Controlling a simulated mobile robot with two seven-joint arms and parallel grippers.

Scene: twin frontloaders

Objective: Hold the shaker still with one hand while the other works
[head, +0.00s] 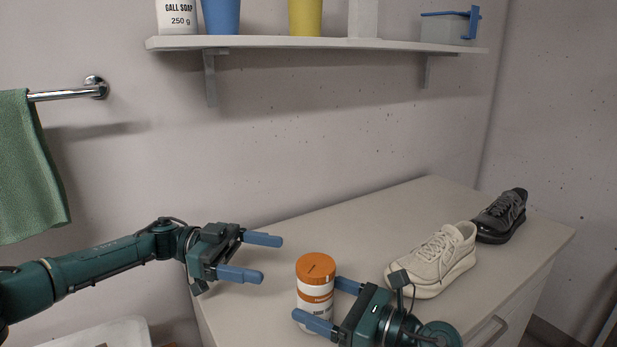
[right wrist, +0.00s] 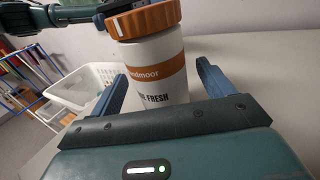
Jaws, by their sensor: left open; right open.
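The shaker (head: 315,284) is a white can with orange bands and an orange lid. It stands upright on the cabinet top. My right gripper (head: 322,300) is open with its blue fingers on either side of the shaker's body. In the right wrist view the shaker (right wrist: 158,70) stands between the two fingers (right wrist: 160,88), with a gap visible on the right side. My left gripper (head: 262,258) is open and empty, to the left of the shaker and about level with its lid or higher. Part of the shaker's lower body is hidden behind a right finger.
A cream shoe (head: 434,262) and a black shoe (head: 501,216) stand to the right on the cabinet (head: 370,212). A shelf (head: 320,43) with containers hangs above. A green towel (head: 30,170) hangs at left. A white basket (right wrist: 85,88) stands beyond the cabinet. The cabinet's back middle is clear.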

